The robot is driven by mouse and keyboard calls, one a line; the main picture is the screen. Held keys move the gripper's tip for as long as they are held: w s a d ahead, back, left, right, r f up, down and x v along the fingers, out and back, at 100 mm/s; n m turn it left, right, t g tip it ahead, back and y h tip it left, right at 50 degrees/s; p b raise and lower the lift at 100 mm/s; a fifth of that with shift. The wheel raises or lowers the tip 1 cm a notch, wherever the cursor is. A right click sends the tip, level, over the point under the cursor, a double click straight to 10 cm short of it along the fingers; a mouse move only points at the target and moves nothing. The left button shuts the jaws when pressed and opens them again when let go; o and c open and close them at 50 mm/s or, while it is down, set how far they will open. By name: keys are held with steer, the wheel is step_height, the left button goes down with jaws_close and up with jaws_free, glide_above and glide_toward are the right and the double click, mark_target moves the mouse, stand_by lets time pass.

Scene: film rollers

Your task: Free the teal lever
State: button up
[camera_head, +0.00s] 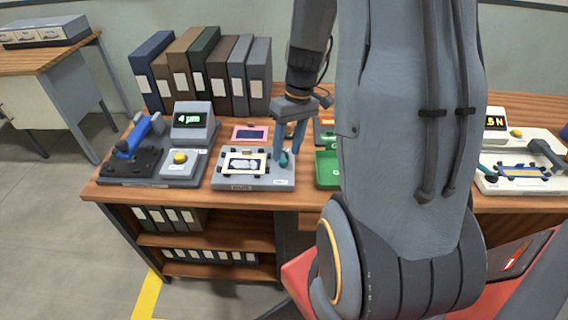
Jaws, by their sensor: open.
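A small teal lever (284,160) stands at the right side of a grey fixture (237,184) on the wooden desk. The fixture carries a pale framed piece (232,163) with dark clamps around it. My gripper (289,150) points down over the lever, with its blue-grey fingers open. The fingertips are close around or just behind the lever, and I cannot tell whether they touch it. Part of the lever is hidden by the fingers.
Left of the fixture is a device with a lit display (193,121), a yellow button (180,158) and a blue handle (139,136). Binders (204,77) stand behind. A green tray (327,169) is at the right, partly hidden by my arm. A white device (519,184) stands farther right.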

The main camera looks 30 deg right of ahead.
mark_target(285, 159)
steer(key=shift+s+a+f+p, duration=0.1)
steer(key=shift+a+f+p, duration=0.15)
steer(key=shift+f, duration=1.2)
steer(key=shift+a+f+p, duration=0.1)
steer(key=shift+a+f, duration=0.25)
steer(key=shift+f, duration=1.1)
jaws_close()
